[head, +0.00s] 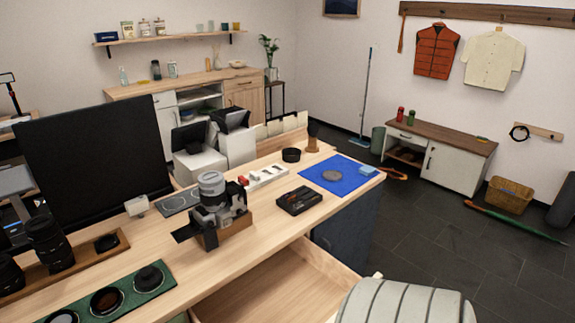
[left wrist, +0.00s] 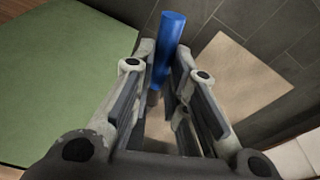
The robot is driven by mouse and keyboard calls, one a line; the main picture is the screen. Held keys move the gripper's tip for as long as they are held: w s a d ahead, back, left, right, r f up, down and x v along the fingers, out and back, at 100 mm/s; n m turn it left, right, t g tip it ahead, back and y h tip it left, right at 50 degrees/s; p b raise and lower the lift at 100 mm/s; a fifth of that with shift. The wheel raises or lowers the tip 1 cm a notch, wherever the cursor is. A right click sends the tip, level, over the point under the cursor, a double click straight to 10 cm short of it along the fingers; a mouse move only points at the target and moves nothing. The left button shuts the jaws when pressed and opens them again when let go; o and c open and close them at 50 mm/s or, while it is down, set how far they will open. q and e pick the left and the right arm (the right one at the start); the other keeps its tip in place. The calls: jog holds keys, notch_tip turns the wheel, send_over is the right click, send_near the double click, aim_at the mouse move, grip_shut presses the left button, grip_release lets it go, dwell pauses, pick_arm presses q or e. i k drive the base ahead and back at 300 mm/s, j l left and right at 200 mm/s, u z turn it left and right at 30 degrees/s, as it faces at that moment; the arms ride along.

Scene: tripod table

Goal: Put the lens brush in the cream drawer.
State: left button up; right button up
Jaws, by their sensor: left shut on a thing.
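My left gripper (left wrist: 164,62) shows only in the left wrist view, shut on a slim blue cylinder that I take to be the lens brush (left wrist: 171,40). The blue end stands out beyond the fingertips; a darker lower part shows between the fingers. In the head view an open drawer (head: 285,285) juts out below the table's front edge. Its pale wood inside looks empty where visible; its front is mostly out of frame or hidden, so I cannot confirm its colour. My right gripper is in neither view.
The wooden table (head: 150,285) carries a camera (head: 215,200), a black tray (head: 299,200), a blue cloth (head: 335,175) and a green lens mat (head: 130,300). A pale ribbed shape (head: 405,300) covers the bottom right. The left wrist view shows a green surface (left wrist: 65,80) and dark floor tiles (left wrist: 270,30).

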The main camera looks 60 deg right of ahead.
aim_at(309, 302)
jog(key=k+l, duration=0.1)
jog(key=l, duration=0.3)
jog(key=k+l, duration=0.1)
jog(key=l, duration=0.25)
jog(key=k+l, duration=0.15)
jog(key=l, duration=0.25)
jog(key=k+l, duration=0.1)
jog(key=l, duration=0.3)
jog(key=k+l, duration=0.1)
jog(key=l, duration=0.25)
